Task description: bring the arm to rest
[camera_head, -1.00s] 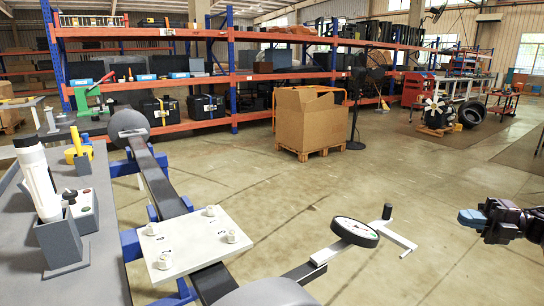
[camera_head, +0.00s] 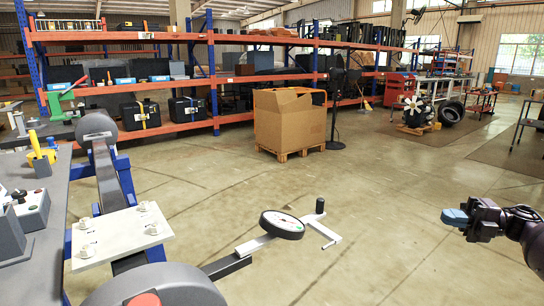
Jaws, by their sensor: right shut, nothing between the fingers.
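My right gripper (camera_head: 456,217) is at the right side of the head view, with its dark arm coming in from the right edge. Its blue fingertips are shut with nothing between them. It hangs over open floor, well apart from the conveyor and the crank. My left gripper is not in view.
A dark belt conveyor (camera_head: 110,180) with a white plate (camera_head: 120,236) stands at the left, beside a grey table (camera_head: 50,255). A dial with a crank (camera_head: 282,225) sticks out over the floor. A cardboard box (camera_head: 285,120) stands farther back. Floor around my right gripper is clear.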

